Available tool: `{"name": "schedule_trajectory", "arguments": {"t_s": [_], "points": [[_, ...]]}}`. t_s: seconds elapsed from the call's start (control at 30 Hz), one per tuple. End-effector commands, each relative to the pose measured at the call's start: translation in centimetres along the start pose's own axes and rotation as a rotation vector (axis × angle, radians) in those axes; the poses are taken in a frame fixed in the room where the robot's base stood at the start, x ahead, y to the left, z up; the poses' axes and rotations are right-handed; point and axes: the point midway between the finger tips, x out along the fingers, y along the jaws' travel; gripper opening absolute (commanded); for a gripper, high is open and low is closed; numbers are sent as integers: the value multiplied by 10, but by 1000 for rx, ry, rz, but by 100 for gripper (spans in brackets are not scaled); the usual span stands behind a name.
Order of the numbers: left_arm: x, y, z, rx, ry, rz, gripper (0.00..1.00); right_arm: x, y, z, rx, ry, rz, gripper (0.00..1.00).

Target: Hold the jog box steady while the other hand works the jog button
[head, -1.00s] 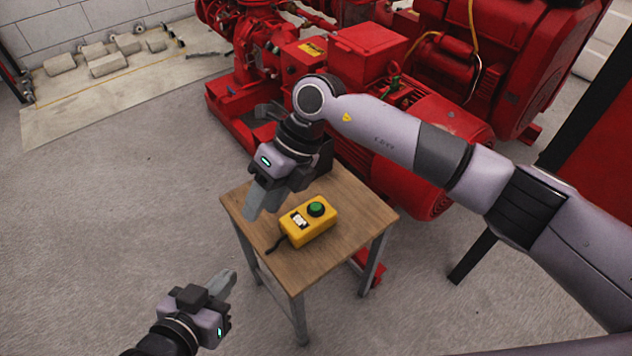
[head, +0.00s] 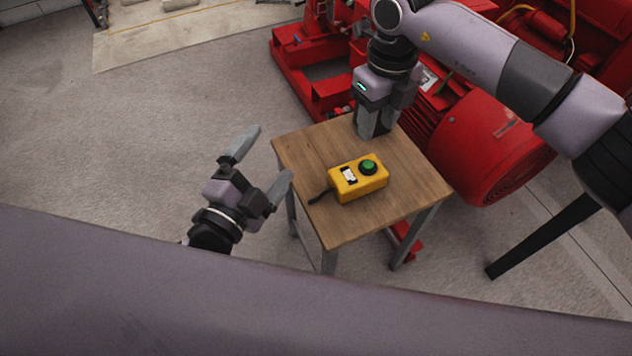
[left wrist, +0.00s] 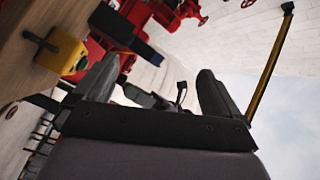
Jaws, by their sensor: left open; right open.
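The yellow jog box (head: 358,179) with its green jog button (head: 368,167) lies on a small wooden table (head: 310,150). A short black cable leaves its left end. The box also shows at the left edge of the left wrist view (left wrist: 62,50). My left gripper (head: 262,165) is open and empty, left of the table and apart from the box. Its open fingers show in the left wrist view (left wrist: 155,90). My right gripper (head: 372,130) points down over the table's far edge, behind the box and apart from it. Its finger gap is hard to see from here.
A red pumpset (head: 480,150) stands behind and right of the table. A pale floor board (head: 150,40) lies at the far left. The grey floor left of the table is clear. Part of my own body covers the bottom of the head view.

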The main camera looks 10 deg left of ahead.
Motion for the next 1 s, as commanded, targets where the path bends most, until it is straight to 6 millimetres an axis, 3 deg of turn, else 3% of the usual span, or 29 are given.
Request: {"name": "schedule_trajectory", "arguments": {"t_s": [0.27, 0.53, 0.8, 1.0], "points": [[22, -4, -32, 606, 227, -100, 98, 0, 0, 0, 0, 0, 1, 43], [35, 26, -54, 1184, 465, -132, 98, 0, 0, 0, 0, 0, 1, 43], [42, 74, -46, 1716, 730, -91, 98, 0, 0, 0, 0, 0, 1, 43], [44, 100, -27, 1974, 888, -33, 98, 0, 0, 0, 0, 0, 1, 43]]}}
